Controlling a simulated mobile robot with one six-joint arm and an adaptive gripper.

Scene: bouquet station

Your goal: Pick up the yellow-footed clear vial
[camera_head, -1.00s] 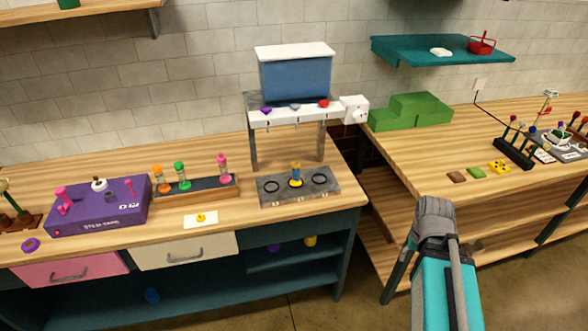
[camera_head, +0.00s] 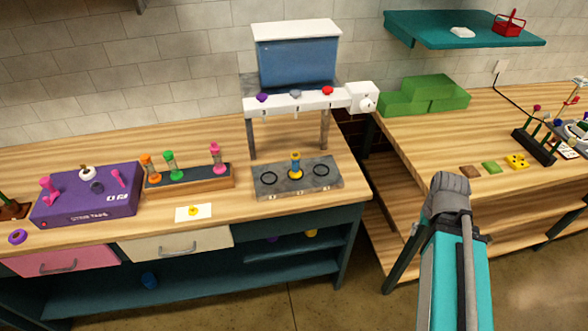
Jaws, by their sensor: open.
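The yellow-footed vial (camera_head: 295,164) stands upright at the middle place of a grey slab (camera_head: 265,187) on the left bench. Its foot is yellow, its body looks clear to bluish, and its top is yellowish. The places on both sides of it show empty dark rings. My teal and grey arm (camera_head: 452,270) rises at the lower right, in front of the gap between the benches and apart from the vial. My gripper's fingers do not show.
A dispenser with a blue tank (camera_head: 297,60) stands on legs behind the slab. A dark rack (camera_head: 200,181) with orange, green and pink vials and a purple box (camera_head: 88,205) stand to the left. Green blocks (camera_head: 430,98) sit on the right bench. A teal shelf (camera_head: 440,35) hangs above.

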